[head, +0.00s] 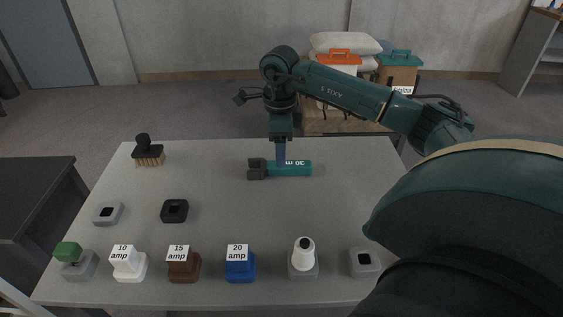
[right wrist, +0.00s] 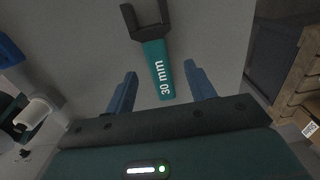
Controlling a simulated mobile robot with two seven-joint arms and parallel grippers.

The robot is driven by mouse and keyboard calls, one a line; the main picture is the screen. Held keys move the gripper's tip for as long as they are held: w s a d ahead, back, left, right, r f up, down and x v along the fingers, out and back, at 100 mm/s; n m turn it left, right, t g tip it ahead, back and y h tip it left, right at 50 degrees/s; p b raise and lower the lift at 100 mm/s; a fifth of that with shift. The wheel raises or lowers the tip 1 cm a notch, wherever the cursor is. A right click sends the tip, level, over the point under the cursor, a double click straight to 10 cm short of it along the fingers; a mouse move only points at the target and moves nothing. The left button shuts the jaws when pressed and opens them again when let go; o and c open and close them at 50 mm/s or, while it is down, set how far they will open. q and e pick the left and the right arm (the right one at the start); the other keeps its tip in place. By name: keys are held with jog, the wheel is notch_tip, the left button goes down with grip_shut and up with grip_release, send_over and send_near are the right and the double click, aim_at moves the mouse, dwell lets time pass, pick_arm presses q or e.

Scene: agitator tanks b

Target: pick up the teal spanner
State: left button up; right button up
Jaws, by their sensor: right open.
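The teal spanner (head: 298,169) lies flat on the grey table, its dark open jaw pointing left in the head view. In the right wrist view the spanner (right wrist: 157,66) shows a white "30 mm" label, with its dark forked jaw at the top. My right gripper (head: 281,160) points down over the handle, and its fingers hide a small part of it. In the wrist view the blue fingers of the right gripper (right wrist: 160,72) are apart, one on each side of the teal handle, with gaps showing. My left gripper is not in view.
The table (head: 345,215) also holds a brush (head: 148,153), a black square socket (head: 174,211), a grey one (head: 108,214), and a front row including a blue 20 amp block (head: 240,265). Around the spanner the table is clear. A dark cabinet (head: 35,215) stands left.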

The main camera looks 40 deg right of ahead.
notch_tip(320, 180, down, 5)
jog(key=shift+s+r, duration=0.15)
grip_shut()
dwell(0.6)
jog(key=shift+r, duration=0.1)
